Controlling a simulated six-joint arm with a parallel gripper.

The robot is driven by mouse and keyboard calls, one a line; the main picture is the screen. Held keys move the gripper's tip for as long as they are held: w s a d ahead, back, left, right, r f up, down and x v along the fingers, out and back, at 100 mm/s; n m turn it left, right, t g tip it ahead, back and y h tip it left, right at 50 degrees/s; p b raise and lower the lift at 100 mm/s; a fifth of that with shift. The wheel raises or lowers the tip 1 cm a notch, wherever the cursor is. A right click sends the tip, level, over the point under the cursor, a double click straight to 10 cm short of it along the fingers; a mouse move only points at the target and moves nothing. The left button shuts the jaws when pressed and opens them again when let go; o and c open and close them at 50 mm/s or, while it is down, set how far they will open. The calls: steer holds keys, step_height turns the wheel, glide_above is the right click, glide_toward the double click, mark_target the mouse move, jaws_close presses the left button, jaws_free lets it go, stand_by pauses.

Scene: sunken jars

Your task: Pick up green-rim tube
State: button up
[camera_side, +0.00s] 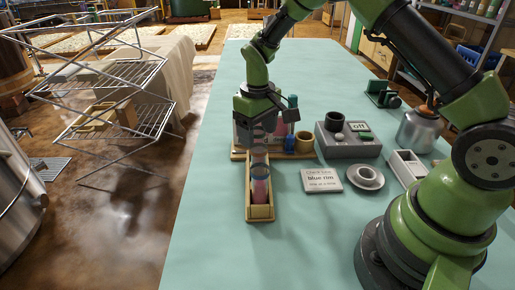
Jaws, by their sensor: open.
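My gripper (266,119) is open and points down over the back part of the wooden rack (238,156). Pinkish glass shows between and below its fingers, and I cannot tell whether they touch it. I cannot make out a green rim on any tube; the gripper hides part of the rack. A tube with a teal top (292,101) stands just right of the gripper. A clear tube with pink contents (260,188) is in the narrow wooden tray (261,213) in front.
The left table strip is clear.

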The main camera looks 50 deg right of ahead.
steer(key=shift+f, duration=0.55)
steer(key=c, duration=1)
steer(key=shift+c, duration=0.2)
steer(key=shift+r, duration=0.15)
